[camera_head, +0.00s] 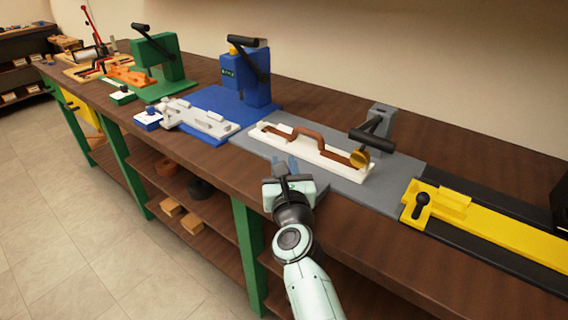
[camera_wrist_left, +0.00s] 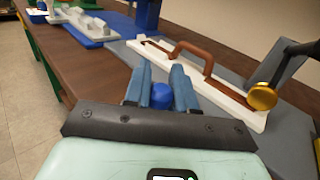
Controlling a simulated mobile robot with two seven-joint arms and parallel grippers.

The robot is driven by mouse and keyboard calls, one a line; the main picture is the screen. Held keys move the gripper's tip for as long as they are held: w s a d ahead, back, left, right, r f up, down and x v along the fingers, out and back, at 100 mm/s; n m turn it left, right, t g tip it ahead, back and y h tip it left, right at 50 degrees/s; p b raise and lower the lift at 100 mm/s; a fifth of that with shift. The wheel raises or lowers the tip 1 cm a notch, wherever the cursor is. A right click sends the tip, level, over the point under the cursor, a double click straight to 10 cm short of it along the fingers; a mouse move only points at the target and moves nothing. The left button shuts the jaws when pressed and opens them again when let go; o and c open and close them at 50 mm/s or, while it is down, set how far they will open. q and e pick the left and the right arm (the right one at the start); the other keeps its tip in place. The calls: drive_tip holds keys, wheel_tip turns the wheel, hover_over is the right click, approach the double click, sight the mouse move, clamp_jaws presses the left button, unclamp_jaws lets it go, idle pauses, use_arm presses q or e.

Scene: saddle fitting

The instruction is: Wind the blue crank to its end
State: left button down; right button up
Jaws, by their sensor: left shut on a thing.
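A rounded blue knob (camera_wrist_left: 161,96), which looks like the grip of the blue crank, sits between my left gripper's two blue fingers (camera_wrist_left: 161,78) in the left wrist view. My left gripper (camera_head: 285,166) is shut on it at the front edge of the grey plate. In the head view the gripper hides most of the crank, so its arm and angle cannot be told. A grey block (camera_head: 318,184) shows beside the gripper. My right gripper is not in view.
Behind the gripper lies a white bar with a brown handle (camera_head: 325,140), with a gold-tipped black lever (camera_head: 372,139) at its right end. A blue press (camera_head: 245,78) stands left, a yellow rail (camera_head: 490,231) right. Bare bench (camera_head: 220,165) lies to the left.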

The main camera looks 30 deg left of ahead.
use_arm(q)
drive_tip(key=n+g+y, duration=0.2)
drive_tip(key=d+n+g+y, duration=0.1)
drive_tip(key=n+g+y, duration=0.1)
drive_tip(key=g, duration=0.1)
drive_tip(key=s+d+n+g+y, duration=0.1)
drive_tip(key=n+g+y, duration=0.1)
drive_tip(key=g, duration=0.1)
drive_tip(key=shift+r, duration=0.2)
drive_tip(key=shift+s+d+n+g+y, duration=0.1)
drive_tip(key=shift+d+n+g+y, duration=0.1)
drive_tip(key=shift+n+g, duration=0.8)
drive_tip(key=shift+w+d+n+g+y, duration=0.15)
drive_tip(key=shift+n+g, duration=0.45)
drive_tip(key=shift+g, duration=0.65)
drive_tip(key=shift+s+d+n+g+y, duration=0.15)
drive_tip(key=shift+d+n+g, duration=0.1)
drive_tip(key=shift+n+g, duration=0.75)
drive_tip(key=shift+d+r+g, duration=0.1)
drive_tip(key=shift+g, duration=0.25)
drive_tip(key=c, duration=1.1)
unclamp_jaws()
drive_tip(key=shift+o, duration=0.8)
